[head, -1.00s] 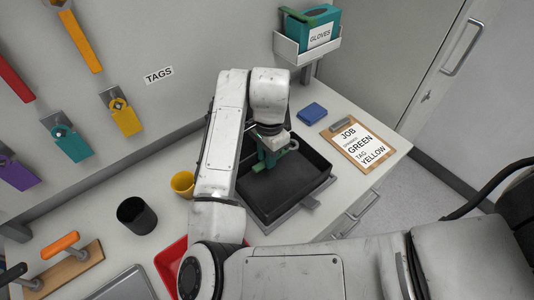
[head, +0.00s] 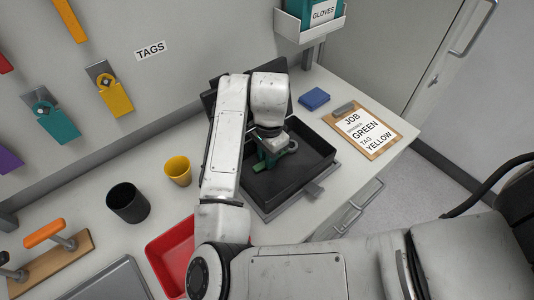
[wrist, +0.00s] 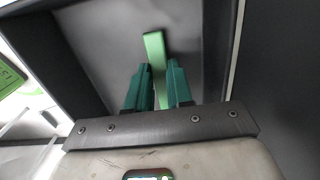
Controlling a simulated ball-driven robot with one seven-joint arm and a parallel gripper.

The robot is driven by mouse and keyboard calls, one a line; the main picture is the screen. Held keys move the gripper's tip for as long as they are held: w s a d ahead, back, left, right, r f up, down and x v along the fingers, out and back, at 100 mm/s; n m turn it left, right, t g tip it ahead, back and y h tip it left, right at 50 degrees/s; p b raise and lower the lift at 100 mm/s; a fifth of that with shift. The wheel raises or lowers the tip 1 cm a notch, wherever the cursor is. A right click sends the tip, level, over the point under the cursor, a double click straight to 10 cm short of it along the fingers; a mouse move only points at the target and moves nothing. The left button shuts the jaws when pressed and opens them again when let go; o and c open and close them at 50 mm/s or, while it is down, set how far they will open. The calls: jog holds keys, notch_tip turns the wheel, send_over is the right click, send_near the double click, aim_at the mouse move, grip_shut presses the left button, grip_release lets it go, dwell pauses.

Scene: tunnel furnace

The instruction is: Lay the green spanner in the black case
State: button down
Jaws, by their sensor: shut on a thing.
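The open black case (head: 318,168) lies on the bench, its raised lid (head: 209,102) partly hidden behind my arm. My gripper (head: 268,160) is inside the case outline, low over its floor, with teal fingers pointing down. In the wrist view my gripper (wrist: 158,88) is shut on the green spanner (wrist: 154,50), whose bright green shaft sticks out beyond the fingertips above the dark case floor. The spanner's darker green end (head: 291,147) shows beside the fingers in the head view. I cannot tell whether the spanner touches the floor.
A clipboard (head: 381,146) reads JOB, GREEN, TAG YELLOW. A blue block (head: 314,98) lies behind the case. A yellow cup (head: 178,171), black cup (head: 128,203) and red tray (head: 172,253) stand to the left. Teal and yellow tags (head: 116,98) hang on the wall.

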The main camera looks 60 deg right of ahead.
jog(key=shift+f, duration=0.55)
jog(key=c, duration=0.9)
grip_release()
jog(key=shift+o, duration=0.2)
jog(key=o, duration=0.4)
jog(key=shift+r, duration=0.1)
notch_tip(320, 180, up, 9)
jog(key=p, duration=0.7)
